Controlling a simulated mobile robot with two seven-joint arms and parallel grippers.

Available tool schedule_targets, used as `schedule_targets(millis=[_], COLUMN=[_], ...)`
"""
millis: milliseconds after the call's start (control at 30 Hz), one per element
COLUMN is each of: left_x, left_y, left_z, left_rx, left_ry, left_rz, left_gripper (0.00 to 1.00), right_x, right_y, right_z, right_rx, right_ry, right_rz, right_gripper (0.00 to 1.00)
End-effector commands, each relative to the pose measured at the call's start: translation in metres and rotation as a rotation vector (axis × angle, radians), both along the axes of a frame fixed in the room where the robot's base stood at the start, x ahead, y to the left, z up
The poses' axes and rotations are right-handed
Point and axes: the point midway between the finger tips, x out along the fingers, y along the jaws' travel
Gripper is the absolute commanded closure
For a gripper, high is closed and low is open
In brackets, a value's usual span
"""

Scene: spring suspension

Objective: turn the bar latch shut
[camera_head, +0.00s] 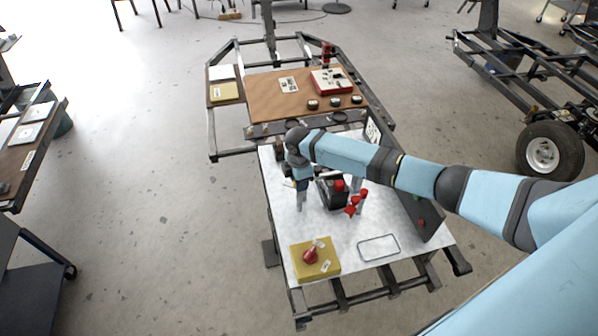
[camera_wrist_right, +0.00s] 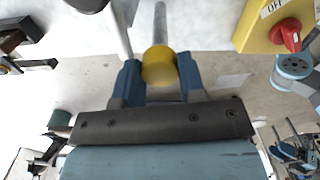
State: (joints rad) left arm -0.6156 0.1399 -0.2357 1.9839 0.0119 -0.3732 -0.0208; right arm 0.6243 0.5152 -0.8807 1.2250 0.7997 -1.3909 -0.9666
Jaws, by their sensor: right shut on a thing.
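A grey bar with a yellow end (camera_wrist_right: 158,66) shows in the right wrist view, running up and away from the fingers. I take it for the bar latch. My right gripper (camera_wrist_right: 158,82) has one blue finger on each side of the yellow end and is shut on it. In the head view my right arm reaches in from the right, and its gripper (camera_head: 302,184) points down over the left edge of the pale tabletop. The yellow end cannot be made out there, and how far the bar is turned cannot be told. My left gripper is not in view.
A yellow switch box (camera_head: 315,262) with a red knob stands at the table's near left; it also shows in the right wrist view (camera_wrist_right: 262,28). A black box with red parts (camera_head: 332,194) stands right of the gripper. A wire frame (camera_head: 378,248) lies near right.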

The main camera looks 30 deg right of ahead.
Motion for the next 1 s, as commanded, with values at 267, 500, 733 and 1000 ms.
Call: schedule_targets(millis=[267, 500, 733, 1000], left_x=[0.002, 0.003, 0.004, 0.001], left_y=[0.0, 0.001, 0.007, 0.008], left_z=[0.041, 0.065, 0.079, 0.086], left_rx=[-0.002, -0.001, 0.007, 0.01], left_ry=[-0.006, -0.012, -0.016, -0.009], left_rz=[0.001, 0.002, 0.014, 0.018], left_gripper=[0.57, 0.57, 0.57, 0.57], right_x=[-0.001, -0.001, 0.0, 0.0], right_y=[0.001, 0.0, 0.001, 0.0], right_z=[0.005, 0.004, 0.004, 0.002], right_rx=[0.001, 0.001, 0.001, -0.002], right_ry=[0.003, 0.003, 0.002, 0.002], right_rz=[-0.265, -0.492, -0.687, -0.851], right_gripper=[0.87, 0.87, 0.87, 0.87])
